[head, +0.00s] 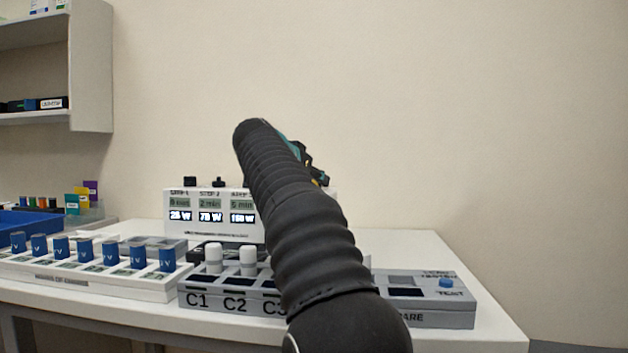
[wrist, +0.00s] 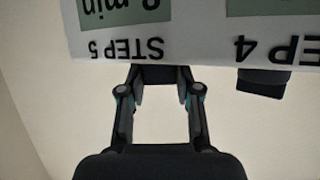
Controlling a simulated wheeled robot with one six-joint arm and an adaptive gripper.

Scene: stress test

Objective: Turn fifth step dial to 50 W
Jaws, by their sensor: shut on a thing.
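The white step panel (head: 180,229) stands on the bench in the head view, with labels, minute fields and watt displays for steps 1 to 3. My arm hides its right part. In the wrist view the panel (wrist: 205,50) appears upside down, with the STEP 5 label, a field reading 8 min and part of STEP 4. My gripper (wrist: 160,80) is shut on the dark fifth step dial (wrist: 162,74) at the panel's top edge, one finger on each side. The fifth step's watt reading is out of view. In the head view the gripper is mostly behind my arm.
The fourth dial (wrist: 262,82) is close beside my gripper. Two more black dials (head: 190,181) top the panel's left end. A grey C1–C3 rack (head: 190,287) with white-capped vials and a row of blue-labelled vials (head: 110,253) stand in front.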

